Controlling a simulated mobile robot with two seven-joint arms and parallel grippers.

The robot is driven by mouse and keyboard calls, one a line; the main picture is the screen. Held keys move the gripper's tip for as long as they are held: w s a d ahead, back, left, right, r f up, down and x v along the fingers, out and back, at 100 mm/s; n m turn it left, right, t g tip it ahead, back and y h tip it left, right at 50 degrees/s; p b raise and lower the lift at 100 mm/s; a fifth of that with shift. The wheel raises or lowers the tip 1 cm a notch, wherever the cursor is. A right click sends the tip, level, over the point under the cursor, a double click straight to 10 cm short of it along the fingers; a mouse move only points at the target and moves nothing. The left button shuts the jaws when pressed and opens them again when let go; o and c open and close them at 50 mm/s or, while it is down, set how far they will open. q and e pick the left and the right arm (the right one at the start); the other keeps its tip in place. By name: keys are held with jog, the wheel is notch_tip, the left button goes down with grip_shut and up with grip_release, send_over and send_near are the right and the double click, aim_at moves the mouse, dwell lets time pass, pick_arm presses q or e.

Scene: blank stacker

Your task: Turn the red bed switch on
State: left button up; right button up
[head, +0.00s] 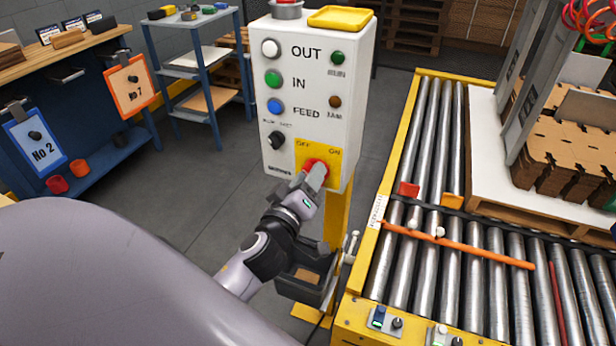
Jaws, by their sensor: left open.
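The red bed switch (309,163) sits on a yellow plate (332,158) marked OFF and ON, low on the right of the white control box (350,75). My left gripper (316,175) is at the switch, in front of its lower right part. It covers much of the switch, so I cannot tell which way the switch points or whether the fingers touch it. The jaws look open, though the fingertips are small here. My right gripper is not in view.
A roller conveyor (430,130) with a yellow frame and an orange bar (470,249) lies to the right. A dark tray (305,285) is below my left gripper. Open floor (200,190) lies left of the box.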

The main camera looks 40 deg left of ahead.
pick_arm(q)
jog(key=shift+c, duration=0.3)
grip_shut()
jog(key=shift+w+d+m+p, duration=0.15)
jog(key=shift+m+p, duration=0.15)
jog(key=shift+m, duration=2.7)
jog(key=shift+s+d+m+p, duration=0.1)
jog(key=shift+m+p, duration=0.15)
jog(key=shift+m, duration=2.75)
jog(key=shift+w+d+m+p, duration=0.15)
jog(key=shift+m+p, duration=0.15)
jog(key=shift+m, duration=2.7)
jog(key=shift+s, duration=0.1)
